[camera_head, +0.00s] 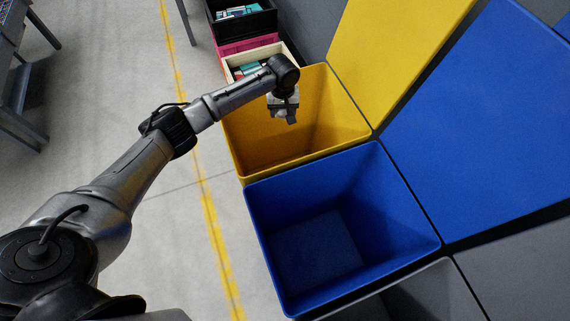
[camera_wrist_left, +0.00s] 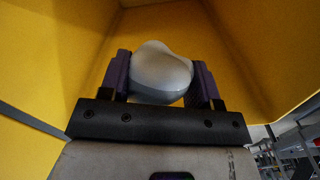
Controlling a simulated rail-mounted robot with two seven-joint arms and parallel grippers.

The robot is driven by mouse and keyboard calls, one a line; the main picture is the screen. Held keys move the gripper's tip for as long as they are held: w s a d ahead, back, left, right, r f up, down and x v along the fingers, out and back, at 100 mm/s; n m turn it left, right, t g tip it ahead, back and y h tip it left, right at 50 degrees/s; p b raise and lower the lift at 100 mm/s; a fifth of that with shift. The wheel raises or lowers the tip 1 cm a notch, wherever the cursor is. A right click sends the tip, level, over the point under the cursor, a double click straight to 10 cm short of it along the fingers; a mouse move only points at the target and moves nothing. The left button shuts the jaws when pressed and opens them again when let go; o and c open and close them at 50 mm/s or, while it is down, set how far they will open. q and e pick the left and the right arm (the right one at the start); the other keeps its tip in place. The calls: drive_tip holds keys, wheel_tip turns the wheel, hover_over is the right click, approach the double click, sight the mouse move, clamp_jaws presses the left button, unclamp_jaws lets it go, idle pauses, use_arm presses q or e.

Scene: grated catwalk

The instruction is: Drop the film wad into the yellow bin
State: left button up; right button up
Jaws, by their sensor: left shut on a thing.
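The yellow bin (camera_head: 262,150) stands open near the middle of the head view, with its yellow lid (camera_head: 395,45) raised behind it. Its yellow walls (camera_wrist_left: 50,60) fill most of the left wrist view. My left gripper (camera_head: 288,116) is over the bin's opening, pointing down. In the left wrist view the gripper (camera_wrist_left: 160,85) is shut on the film wad (camera_wrist_left: 160,72), a pale grey-white rounded lump between the two dark purple fingers. In the head view the wad is hard to tell from the gripper. My right gripper is not in view.
An open blue bin (camera_head: 315,255) stands directly in front of the yellow one, with a blue lid (camera_head: 490,110). A grey bin (camera_head: 425,295) is beyond it at the bottom. Crates with small items (camera_head: 240,20) stand behind. A yellow floor line (camera_head: 210,215) runs left of the bins.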

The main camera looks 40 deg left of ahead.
use_arm(q)
drive_tip(key=o, duration=1)
drive_tip(key=shift+r, duration=0.15)
wheel_tip(320, 180, up, 12)
drive_tip(key=p, duration=0.5)
drive_tip(key=shift+r+p, duration=0.4)
drive_tip(key=shift+r, duration=0.4)
